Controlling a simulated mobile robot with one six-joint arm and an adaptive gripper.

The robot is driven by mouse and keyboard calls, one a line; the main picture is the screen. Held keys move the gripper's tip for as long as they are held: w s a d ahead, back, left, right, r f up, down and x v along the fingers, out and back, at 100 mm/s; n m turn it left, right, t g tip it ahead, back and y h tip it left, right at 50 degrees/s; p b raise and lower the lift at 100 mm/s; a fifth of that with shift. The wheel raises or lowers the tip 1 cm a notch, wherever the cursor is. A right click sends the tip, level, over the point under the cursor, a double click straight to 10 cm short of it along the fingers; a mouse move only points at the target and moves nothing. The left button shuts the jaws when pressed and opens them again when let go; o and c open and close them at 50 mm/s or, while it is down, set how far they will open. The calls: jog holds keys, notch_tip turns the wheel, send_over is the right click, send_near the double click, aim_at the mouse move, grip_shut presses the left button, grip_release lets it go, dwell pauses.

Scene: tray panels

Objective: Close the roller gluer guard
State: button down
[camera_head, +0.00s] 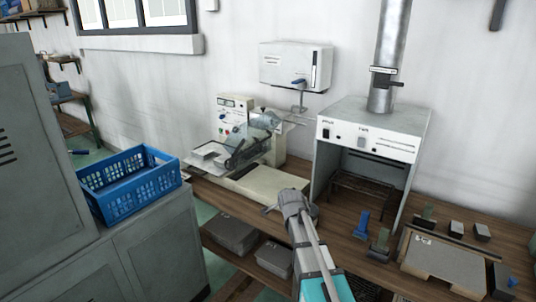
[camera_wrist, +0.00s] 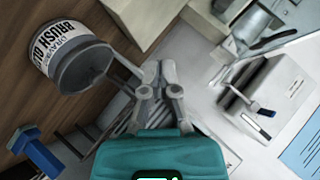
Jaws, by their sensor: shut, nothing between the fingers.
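The roller gluer (camera_head: 268,187) is a cream bench machine at the back left of the workbench, with a control panel (camera_head: 234,104) of small knobs. How far the guard is swung is hard to tell. My gripper (camera_head: 268,209) is at the near right end of the machine's cream base, apart from the guard. In the wrist view its fingertips (camera_wrist: 160,68) are together with nothing between them. Part of the machine shows at that view's top right.
A labelled grey can (camera_wrist: 80,55) is close to my gripper in the wrist view. A hooded grey oven-like unit (camera_head: 372,125) stands right of the gluer. A white wall box (camera_head: 296,66) hangs behind. A blue crate (camera_head: 128,180) sits on the left cabinet.

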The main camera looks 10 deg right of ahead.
aim_at(256, 136)
jog(key=w+r+m+t+y+b, duration=0.1)
jog(key=w+r+m+t+b, duration=0.4)
jog(key=w, duration=0.8)
jog(key=m+t+b, duration=0.3)
jog(key=t, duration=0.1)
jog(key=shift+w+d+m+b, duration=0.3)
jog(key=shift+m, duration=0.1)
jog(key=shift+w+r, duration=0.1)
jog(key=shift+w, duration=0.05)
jog(key=a+p+x, duration=0.1)
jog(key=p+x, duration=0.1)
jog(key=x, duration=0.4)
jog(key=a+r+p+x, duration=0.1)
jog(key=p+x, duration=0.1)
jog(key=x, duration=0.4)
jog(key=shift+a, duration=0.3)
jog(key=shift+w+r, duration=0.1)
jog(key=shift+a+p, duration=0.15)
jog(key=shift+p, duration=0.15)
